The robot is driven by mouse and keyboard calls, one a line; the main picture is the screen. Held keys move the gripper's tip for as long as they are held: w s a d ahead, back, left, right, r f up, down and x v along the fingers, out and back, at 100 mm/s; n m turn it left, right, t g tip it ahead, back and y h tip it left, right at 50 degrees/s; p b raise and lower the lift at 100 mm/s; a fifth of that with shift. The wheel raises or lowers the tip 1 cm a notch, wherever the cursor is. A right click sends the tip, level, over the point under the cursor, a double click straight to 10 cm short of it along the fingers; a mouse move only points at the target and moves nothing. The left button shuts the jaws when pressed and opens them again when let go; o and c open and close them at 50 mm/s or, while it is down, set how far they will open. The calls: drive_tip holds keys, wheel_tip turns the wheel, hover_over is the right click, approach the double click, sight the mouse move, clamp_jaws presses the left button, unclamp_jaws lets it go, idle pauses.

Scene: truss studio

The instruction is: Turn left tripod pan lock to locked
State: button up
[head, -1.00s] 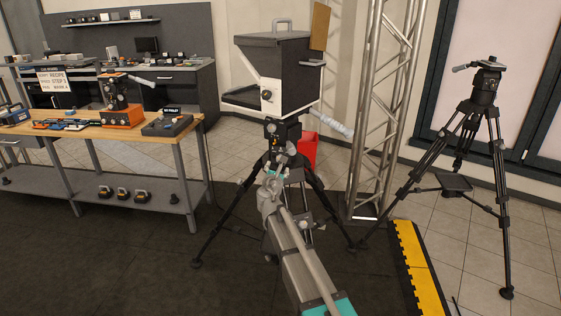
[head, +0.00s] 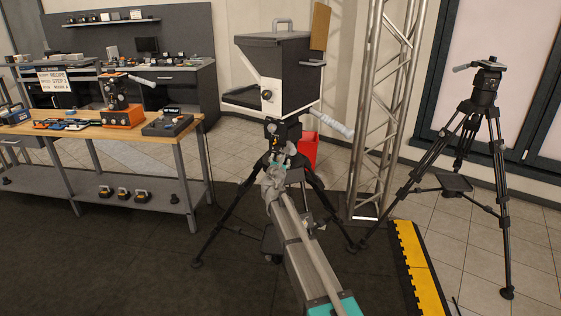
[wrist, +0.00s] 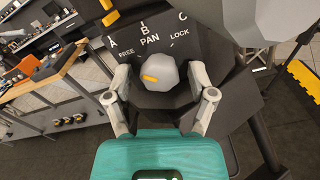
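The left tripod (head: 230,222) carries a dark head (head: 291,130) under a large hooded unit. My gripper (wrist: 160,76) is open, with one finger on each side of the knob and small gaps showing. In the head view, my gripper (head: 283,157) is at the tripod head, and my arm hides part of the tripod.
A hooded unit (head: 272,66) sits above the head, with a grey pan handle (head: 337,124) to the right. A metal truss (head: 375,110) and red bin (head: 309,150) stand close behind. A second tripod (head: 484,95) is at right, a workbench (head: 150,135) at left. A yellow-black ramp (head: 416,262) lies on the floor.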

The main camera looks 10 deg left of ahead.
clamp_jaws()
drive_tip(key=shift+m, duration=0.4)
drive_tip(key=m, duration=0.8)
drive_tip(key=shift+m, duration=0.3)
drive_tip(key=m, duration=0.8)
drive_tip(key=shift+m, duration=0.3)
